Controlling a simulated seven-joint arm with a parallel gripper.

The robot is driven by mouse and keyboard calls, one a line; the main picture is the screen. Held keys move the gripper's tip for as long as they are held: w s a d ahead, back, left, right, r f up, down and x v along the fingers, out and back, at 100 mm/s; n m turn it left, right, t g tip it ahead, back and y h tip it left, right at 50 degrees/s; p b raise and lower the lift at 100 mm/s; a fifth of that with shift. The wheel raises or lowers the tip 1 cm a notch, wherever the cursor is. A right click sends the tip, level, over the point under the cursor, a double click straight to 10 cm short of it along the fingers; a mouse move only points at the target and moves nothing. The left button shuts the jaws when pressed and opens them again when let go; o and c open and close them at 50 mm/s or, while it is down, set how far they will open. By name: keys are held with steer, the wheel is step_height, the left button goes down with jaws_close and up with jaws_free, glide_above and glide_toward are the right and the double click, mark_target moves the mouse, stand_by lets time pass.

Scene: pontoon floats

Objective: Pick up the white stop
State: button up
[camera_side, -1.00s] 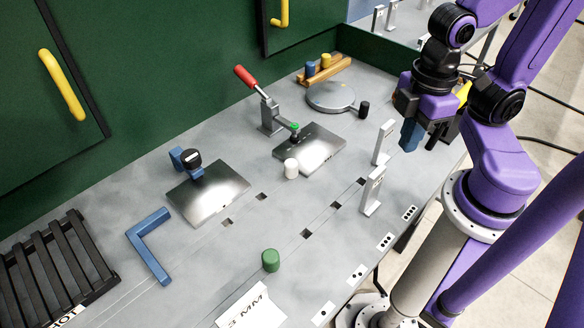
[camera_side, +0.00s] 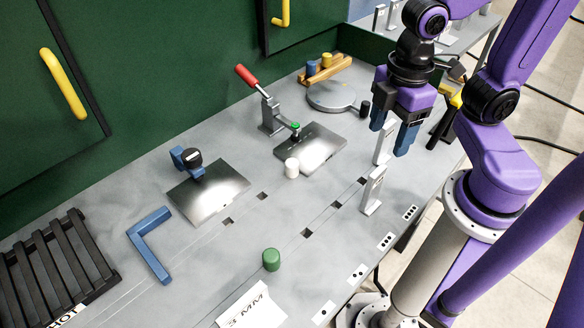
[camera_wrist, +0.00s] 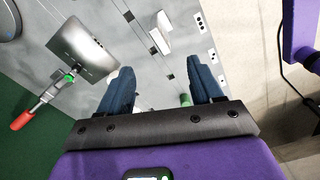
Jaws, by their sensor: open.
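The white stop (camera_side: 292,168) is a small upright white cylinder on the grey bench, just off the near-left edge of a metal plate (camera_side: 318,146).
A toggle clamp (camera_side: 268,112) with a red handle stands at the plate's far-left corner. Two upright brackets (camera_side: 373,190) stand to the right. A green cylinder (camera_side: 271,260) stands in front. A second plate (camera_side: 208,192), blue angle (camera_side: 150,245) and round disc (camera_side: 330,97) lie around.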

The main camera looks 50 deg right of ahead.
steer(key=w+a+n, duration=0.4)
steer(key=w, duration=0.7)
steer(key=n, duration=0.3)
glide_above(292, 162)
steer(key=f, duration=1.1)
steer(key=shift+w+a+f, duration=0.2)
steer(key=shift+w+f, duration=0.05)
steer(key=shift+f, duration=0.1)
steer(key=shift+s+d+f, duration=0.1)
steer(key=shift+s+f, duration=0.05)
steer(key=shift+f, duration=1.2)
steer(key=shift+s+d+f, duration=0.1)
steer(key=shift+f, duration=1.25)
steer(key=c, duration=1.2)
steer(key=shift+o, duration=0.2)
steer(key=shift+r, duration=0.1)
